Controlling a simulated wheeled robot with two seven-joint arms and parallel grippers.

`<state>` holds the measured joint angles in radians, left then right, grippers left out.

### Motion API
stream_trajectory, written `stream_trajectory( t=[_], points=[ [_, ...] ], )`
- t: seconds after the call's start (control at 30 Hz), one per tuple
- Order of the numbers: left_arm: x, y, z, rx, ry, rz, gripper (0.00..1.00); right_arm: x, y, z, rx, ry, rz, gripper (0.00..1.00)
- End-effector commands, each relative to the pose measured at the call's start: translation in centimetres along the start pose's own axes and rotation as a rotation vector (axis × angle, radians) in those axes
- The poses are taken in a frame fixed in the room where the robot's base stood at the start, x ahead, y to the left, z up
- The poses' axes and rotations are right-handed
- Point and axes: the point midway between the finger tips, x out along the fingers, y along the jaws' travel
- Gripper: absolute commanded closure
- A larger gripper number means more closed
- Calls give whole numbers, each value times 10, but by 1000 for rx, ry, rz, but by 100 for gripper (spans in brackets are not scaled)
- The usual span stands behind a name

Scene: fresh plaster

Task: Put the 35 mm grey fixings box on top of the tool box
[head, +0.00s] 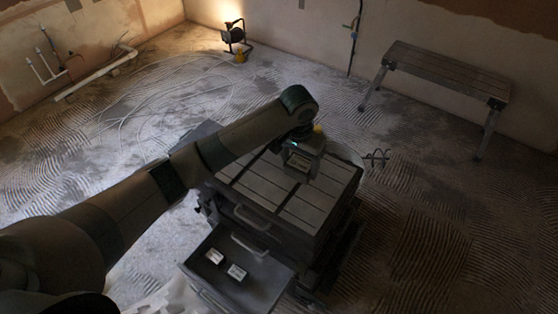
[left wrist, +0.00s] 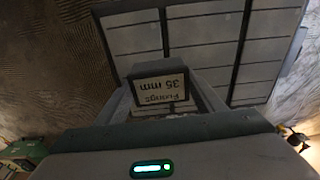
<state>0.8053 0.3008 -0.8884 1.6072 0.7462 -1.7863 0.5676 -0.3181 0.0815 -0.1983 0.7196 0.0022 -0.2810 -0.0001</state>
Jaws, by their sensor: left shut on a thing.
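The grey fixings box (left wrist: 160,88) has a white label reading "Fixings 35 mm", upside down in the left wrist view. My left gripper (head: 301,162) is shut on it, with a finger on each side. In the head view they are over the far part of the tool box's top. The tool box (head: 286,211) is dark, with a panelled flat top that also shows in the left wrist view (left wrist: 205,62). I cannot tell whether the fixings box touches the top. My right gripper is not in view.
An open drawer (head: 257,285) at the tool box's front holds two small boxes with white labels (head: 215,256) (head: 237,271). The tool box's near top is clear. A bench (head: 446,73) stands by the back wall, and a lit work lamp (head: 235,34) at the back.

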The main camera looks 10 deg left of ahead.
Motion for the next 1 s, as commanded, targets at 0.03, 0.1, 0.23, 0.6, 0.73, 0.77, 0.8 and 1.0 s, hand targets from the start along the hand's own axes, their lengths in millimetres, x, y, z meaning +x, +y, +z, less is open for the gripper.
stream_trajectory(
  t=[0.03,0.1,0.23,0.6,0.73,0.77,0.8,1.0],
  points=[
    [-5,3,-1,7,-2,2,68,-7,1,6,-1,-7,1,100],
    [-5,4,-2,13,-3,0,68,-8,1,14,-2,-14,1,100],
    [-3,6,-2,21,-5,-1,68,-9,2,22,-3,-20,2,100],
    [-2,6,-2,23,-6,-2,68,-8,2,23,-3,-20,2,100],
    [0,1,-2,21,-7,-3,68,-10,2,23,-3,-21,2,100],
    [2,-2,-1,21,-8,-3,68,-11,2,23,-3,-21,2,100],
    [4,-5,-1,20,-8,-3,68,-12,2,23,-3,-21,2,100],
    [20,-37,2,19,-9,-5,68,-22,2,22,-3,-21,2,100]
  ],
)
